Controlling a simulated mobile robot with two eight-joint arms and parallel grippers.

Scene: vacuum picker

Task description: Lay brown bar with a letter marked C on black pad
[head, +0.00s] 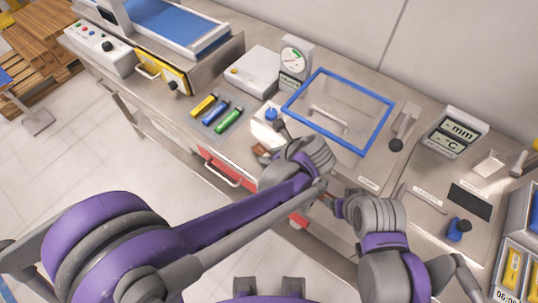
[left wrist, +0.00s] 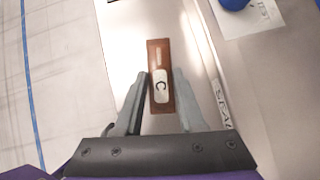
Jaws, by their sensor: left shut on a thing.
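The brown bar (left wrist: 159,80) with a white label marked C lies between the fingers of my left gripper (left wrist: 160,98) in the left wrist view. The gripper is shut on it, over the steel counter near its front edge. In the head view a small part of the bar (head: 260,149) shows beside my left wrist, which hides most of the fingers. The black pad (head: 470,201) lies bare on the counter at the right, well away from the bar. My right gripper (head: 338,205) is near the counter's front edge; its fingers are too small to read.
A blue-framed clear panel (head: 337,109) lies between the bar and the pad side.

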